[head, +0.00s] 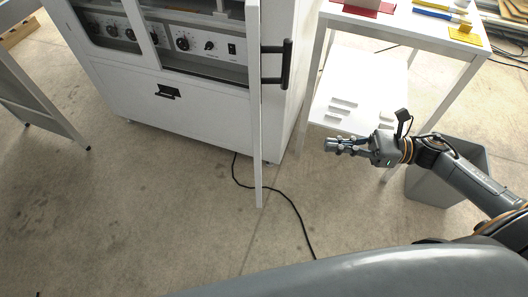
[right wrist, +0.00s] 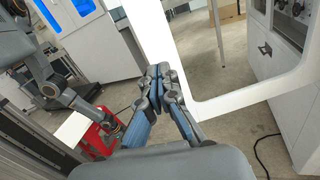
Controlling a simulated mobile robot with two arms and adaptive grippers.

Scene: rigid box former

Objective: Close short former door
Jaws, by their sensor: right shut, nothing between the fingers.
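The white former (head: 180,110) stands at the upper left of the head view. Its short door (head: 256,110) stands open, swung out and seen nearly edge-on, with a black handle (head: 284,64) on its right side. My right gripper (head: 331,144) is shut and empty, to the right of the door. In the right wrist view the closed fingertips (right wrist: 157,76) appear in front of the left edge of the white door frame (right wrist: 235,103); I cannot tell whether they touch it. My left arm shows at the left of that view; its gripper (right wrist: 112,124) is too small to read.
A white table (head: 400,22) with a lower shelf stands right of the former, holding red, blue and yellow items. A grey bin (head: 440,180) stands below my right forearm. A black cable (head: 275,190) lies on the floor. Floor left of the door is clear.

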